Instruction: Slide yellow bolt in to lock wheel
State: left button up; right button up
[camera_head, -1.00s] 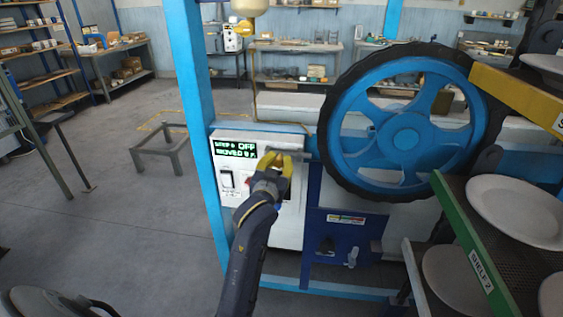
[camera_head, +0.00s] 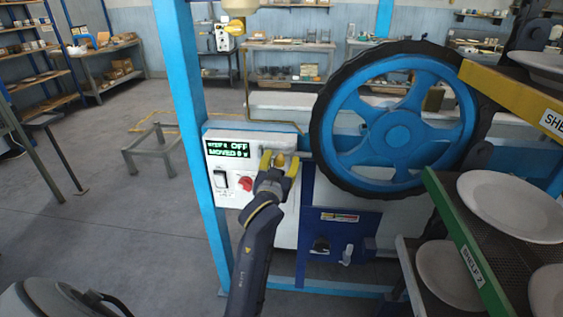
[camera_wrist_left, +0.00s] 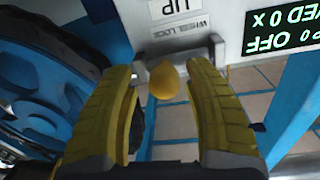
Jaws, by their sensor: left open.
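The yellow bolt knob (camera_wrist_left: 164,80) sits on a grey metal bracket under a "WHEEL LOCK" label in the left wrist view. In the head view the knob (camera_head: 281,160) shows small between the fingers. My left gripper (camera_head: 280,163) is open, with its yellow fingers on either side of the knob. In the wrist view the left gripper (camera_wrist_left: 168,95) shows gaps between both fingers and the knob. The blue wheel (camera_head: 400,140) with a black tyre stands right of the bolt. It also fills the left of the wrist view (camera_wrist_left: 35,85). My right gripper is not in view.
The white control panel (camera_head: 222,205) left of the gripper has a green-text display (camera_head: 228,149), a switch and a red knob (camera_head: 245,184). A blue post (camera_head: 187,110) stands at its left. Shelves with white plates (camera_head: 512,208) crowd the right. Open floor lies left.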

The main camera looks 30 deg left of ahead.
pick_arm(q)
jog(key=v, duration=1.2)
jog(key=shift+d, duration=0.1)
